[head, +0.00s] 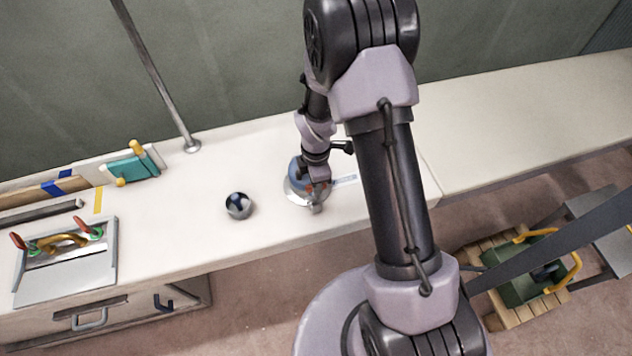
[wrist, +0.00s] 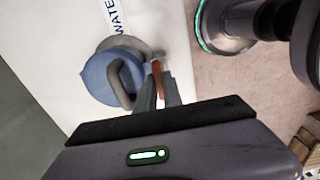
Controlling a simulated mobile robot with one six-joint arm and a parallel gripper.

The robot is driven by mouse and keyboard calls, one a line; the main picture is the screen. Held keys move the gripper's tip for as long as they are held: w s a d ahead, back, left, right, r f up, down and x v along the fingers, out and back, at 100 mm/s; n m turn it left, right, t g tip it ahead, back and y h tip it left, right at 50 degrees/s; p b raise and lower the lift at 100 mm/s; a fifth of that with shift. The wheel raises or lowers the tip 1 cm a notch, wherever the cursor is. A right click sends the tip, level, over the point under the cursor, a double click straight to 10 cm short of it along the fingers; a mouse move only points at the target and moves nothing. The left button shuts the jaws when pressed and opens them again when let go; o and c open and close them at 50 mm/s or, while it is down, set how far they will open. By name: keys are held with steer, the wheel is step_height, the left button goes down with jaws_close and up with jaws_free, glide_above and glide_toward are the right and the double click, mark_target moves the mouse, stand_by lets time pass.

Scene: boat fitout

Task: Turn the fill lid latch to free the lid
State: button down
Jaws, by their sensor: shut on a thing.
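The blue round fill lid (wrist: 97,78) has a grey loop handle (wrist: 122,88) and sits on the white counter beside a label reading "WATE…". In the head view the lid (head: 295,172) is partly hidden by my wrist, over a pale round rim. The red-orange latch (wrist: 158,78) stands at the lid's edge, by the handle. My gripper (wrist: 159,98) is shut on the latch, its grey fingers on either side of it. In the head view my gripper (head: 317,187) is low over the lid, and the latch is mostly hidden there.
A grey hatch (head: 68,265) with red-handled clamps is at far left. A green box (head: 520,270) on a pallet stands on the floor at right.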

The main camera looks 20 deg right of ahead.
steer(key=c, duration=1.5)
jaws_free()
step_height(320, 180, up, 18)
steer(key=p, duration=0.5)
steer(key=shift+f, duration=0.25)
